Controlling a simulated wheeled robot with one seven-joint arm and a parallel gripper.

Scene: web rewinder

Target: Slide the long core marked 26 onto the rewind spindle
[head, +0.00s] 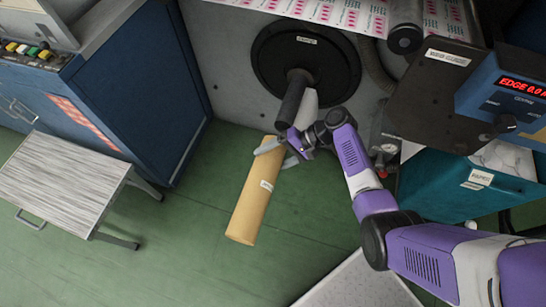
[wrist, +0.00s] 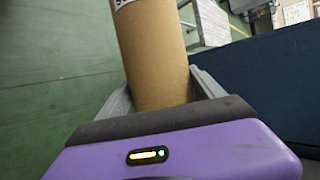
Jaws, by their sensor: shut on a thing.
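The long tan core (head: 252,205) hangs over the green floor in the head view, tilted, with a small white label on its side that is too small to read. Its upper end is near the tip of the dark rewind spindle (head: 291,100), which sticks out from a round black plate (head: 306,62). I cannot tell whether core and spindle touch. My gripper (head: 275,151) is shut on the core near its upper end. In the wrist view the core (wrist: 154,55) lies between the grey fingers (wrist: 160,95), with part of a label at the top edge.
A blue cabinet (head: 140,80) stands left, with a grey-topped step or table (head: 62,178) in front. A teal bin (head: 462,185) and a control box with a red display (head: 510,95) are at right. A printed web (head: 330,12) runs above the spindle.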

